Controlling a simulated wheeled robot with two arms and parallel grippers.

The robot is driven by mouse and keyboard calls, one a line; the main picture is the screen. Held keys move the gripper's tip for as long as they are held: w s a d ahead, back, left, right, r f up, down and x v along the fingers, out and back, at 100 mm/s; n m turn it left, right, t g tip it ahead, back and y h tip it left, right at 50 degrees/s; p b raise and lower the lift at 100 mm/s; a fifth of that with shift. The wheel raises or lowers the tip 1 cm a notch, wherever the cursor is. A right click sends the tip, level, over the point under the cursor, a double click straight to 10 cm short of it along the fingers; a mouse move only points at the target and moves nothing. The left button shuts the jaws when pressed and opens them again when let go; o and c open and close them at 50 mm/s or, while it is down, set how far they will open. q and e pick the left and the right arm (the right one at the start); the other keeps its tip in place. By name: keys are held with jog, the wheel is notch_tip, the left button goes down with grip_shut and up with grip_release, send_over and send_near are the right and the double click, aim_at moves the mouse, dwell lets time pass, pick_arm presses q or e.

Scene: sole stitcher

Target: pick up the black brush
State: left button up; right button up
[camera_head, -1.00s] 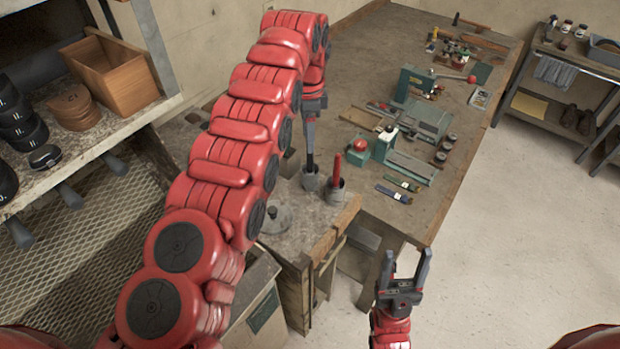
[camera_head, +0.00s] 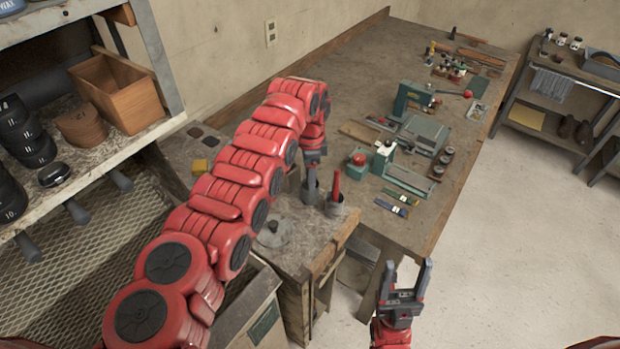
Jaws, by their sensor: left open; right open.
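My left gripper (camera_head: 312,166) points down just above a grey cup (camera_head: 310,196) on the small bench. It is open, seen nearly edge-on. A thin dark upright thing (camera_head: 311,181), likely the black brush, stands in that cup directly under the gripper. Its top is hidden by the gripper, and I cannot tell if the fingers are around it. A second cup (camera_head: 336,209) to the right holds a red handle (camera_head: 336,183). My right gripper (camera_head: 406,276) is open and empty, fingers up, in front of the large table.
The small bench (camera_head: 300,250) also carries a round grey lid (camera_head: 273,235). The large table (camera_head: 350,85) behind holds a green machine (camera_head: 412,97), a red-topped device (camera_head: 358,160) and jars (camera_head: 446,158). A shelf (camera_head: 95,165) with a wooden box (camera_head: 118,90) stands left.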

pick_arm(q)
grip_shut()
dwell(0.5)
